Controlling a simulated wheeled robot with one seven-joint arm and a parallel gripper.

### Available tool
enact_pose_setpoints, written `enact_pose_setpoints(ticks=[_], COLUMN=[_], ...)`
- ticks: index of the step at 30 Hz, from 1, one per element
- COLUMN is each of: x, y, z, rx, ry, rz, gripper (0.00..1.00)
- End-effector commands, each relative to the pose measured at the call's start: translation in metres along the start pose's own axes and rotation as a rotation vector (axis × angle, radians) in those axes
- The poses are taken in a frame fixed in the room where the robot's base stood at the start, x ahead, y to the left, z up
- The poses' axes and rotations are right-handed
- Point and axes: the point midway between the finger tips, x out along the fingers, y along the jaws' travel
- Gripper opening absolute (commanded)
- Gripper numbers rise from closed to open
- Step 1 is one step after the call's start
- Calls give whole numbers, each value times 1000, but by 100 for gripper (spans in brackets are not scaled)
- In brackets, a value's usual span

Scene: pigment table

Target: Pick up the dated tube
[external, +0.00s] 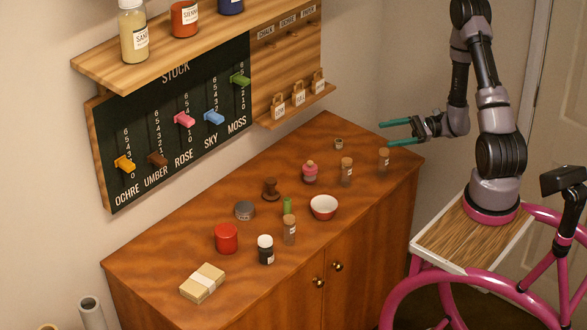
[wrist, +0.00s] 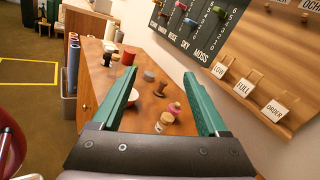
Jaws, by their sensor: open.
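Several corked glass tubes stand upright on the cabinet top in the external view: one at the right end (external: 383,160), one left of it (external: 347,172) and one near the front middle (external: 289,230). They carry small pale labels, too small to read, so I cannot tell which is dated. My gripper (external: 384,134) is open and empty, above the right end of the cabinet, its teal fingers pointing left. In the wrist view my gripper (wrist: 160,76) has its fingers spread; a corked tube (wrist: 165,122) shows between them, farther down and apart from them.
The cabinet top (external: 160,253) also holds a pink bottle (external: 310,173), bowl (external: 323,207), stamp (external: 271,189), grey tin (external: 244,210), red jar (external: 227,238), dark bottle (external: 265,250) and paper bundle (external: 202,283). The stock board (external: 180,135) and shelf (external: 185,50) hang on the wall behind.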

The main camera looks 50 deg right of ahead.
Motion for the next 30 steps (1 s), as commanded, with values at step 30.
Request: enact_pose_setpoints(ticks=[30], x=[-41], y=[-37], z=[-158], rx=[291], ry=[112], rz=[-688], gripper=[76])
